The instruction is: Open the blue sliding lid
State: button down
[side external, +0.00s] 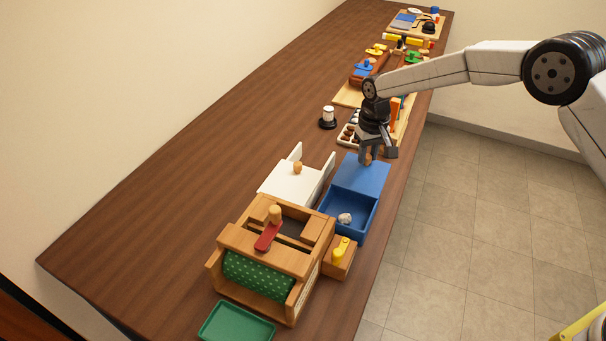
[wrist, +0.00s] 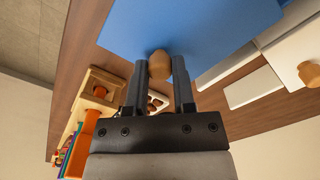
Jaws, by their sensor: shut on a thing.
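The blue sliding lid (side external: 361,174) lies on the far part of the blue box (side external: 347,213), whose near part stands open. A small pale lump (side external: 344,218) lies inside the open part. My gripper (side external: 369,157) is above the far part of the lid, shut on its wooden knob. In the wrist view the two fingers (wrist: 160,75) stand on either side of the round wooden knob (wrist: 159,65), with the blue lid (wrist: 200,28) beyond it.
A white box with a wooden knob (side external: 297,168) stands left of the blue box. A wooden frame with a green roller (side external: 258,273) and a small block with a yellow lever (side external: 341,253) stand nearer. A compartment tray (side external: 349,135) lies behind. The table edge is close on the right.

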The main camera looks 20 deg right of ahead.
jog(key=shift+w+d, duration=0.15)
jog(key=shift+w, duration=0.05)
jog(key=shift+c, duration=2.2)
grip_release()
jog(key=shift+r, duration=0.15)
jog(key=shift+r, duration=3.75)
jog(key=shift+s+d+r, duration=0.1)
jog(key=shift+s, duration=0.05)
